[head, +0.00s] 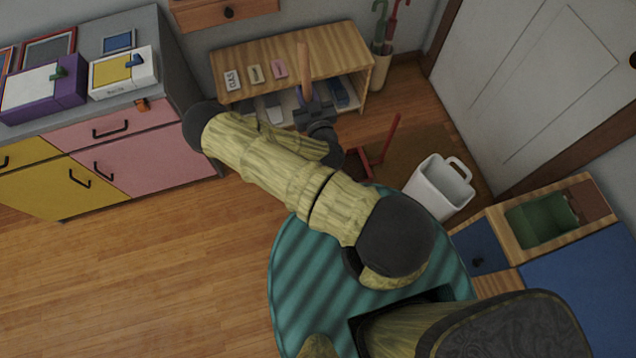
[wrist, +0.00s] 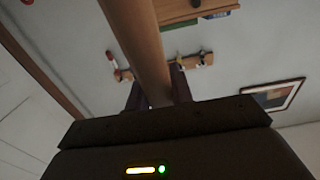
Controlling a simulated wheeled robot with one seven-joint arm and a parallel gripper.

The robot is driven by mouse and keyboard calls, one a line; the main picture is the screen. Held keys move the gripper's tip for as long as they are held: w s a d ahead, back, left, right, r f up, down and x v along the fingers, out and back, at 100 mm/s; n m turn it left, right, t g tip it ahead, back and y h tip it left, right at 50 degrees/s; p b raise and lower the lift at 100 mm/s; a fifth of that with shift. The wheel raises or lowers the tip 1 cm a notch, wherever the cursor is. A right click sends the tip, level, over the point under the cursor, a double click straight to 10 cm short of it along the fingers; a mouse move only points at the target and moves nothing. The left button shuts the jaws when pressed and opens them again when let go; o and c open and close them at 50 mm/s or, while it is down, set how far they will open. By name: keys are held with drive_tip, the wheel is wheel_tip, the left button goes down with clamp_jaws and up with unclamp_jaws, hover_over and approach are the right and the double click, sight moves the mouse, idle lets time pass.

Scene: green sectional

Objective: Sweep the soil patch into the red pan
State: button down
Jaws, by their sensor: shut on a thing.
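My gripper (head: 312,108) is in front of the low wooden shelf in the head view. It is shut on a wooden handle (head: 303,66). In the wrist view the handle (wrist: 148,45) runs up from between the fingers of my gripper (wrist: 158,92). Any brush head is hidden. A red pan (head: 391,138) stands on the floor right of my gripper, with its long handle upright. My arm hides part of the pan's low end. I cannot make out the soil patch; a darker brown area (head: 418,148) lies beside the pan, possibly a mat.
A white bin (head: 438,187) stands right of the pan. The low shelf (head: 345,50) is behind my gripper, with an umbrella stand (head: 380,65) beside it. Pink and yellow cabinets (head: 125,150) stand at left. The wooden floor (head: 140,270) at lower left is clear.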

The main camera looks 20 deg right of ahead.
sight(306, 70)
drive_tip(key=shift+r, duration=0.1)
drive_tip(key=s+r+p, duration=0.1)
drive_tip(key=r+p, duration=0.2)
drive_tip(key=p, duration=0.2)
drive_tip(key=s+r+p, duration=0.1)
drive_tip(key=r+p, duration=0.3)
drive_tip(key=p, duration=0.1)
drive_tip(key=s+r+p, duration=0.1)
drive_tip(key=r+p, duration=0.2)
drive_tip(key=p, duration=0.2)
drive_tip(key=shift+s+r, duration=0.3)
drive_tip(key=shift+s, duration=0.05)
drive_tip(key=shift+s+r+p, duration=0.35)
drive_tip(key=shift+r+p, duration=0.15)
drive_tip(key=shift+p, duration=0.6)
drive_tip(key=shift+f, duration=0.1)
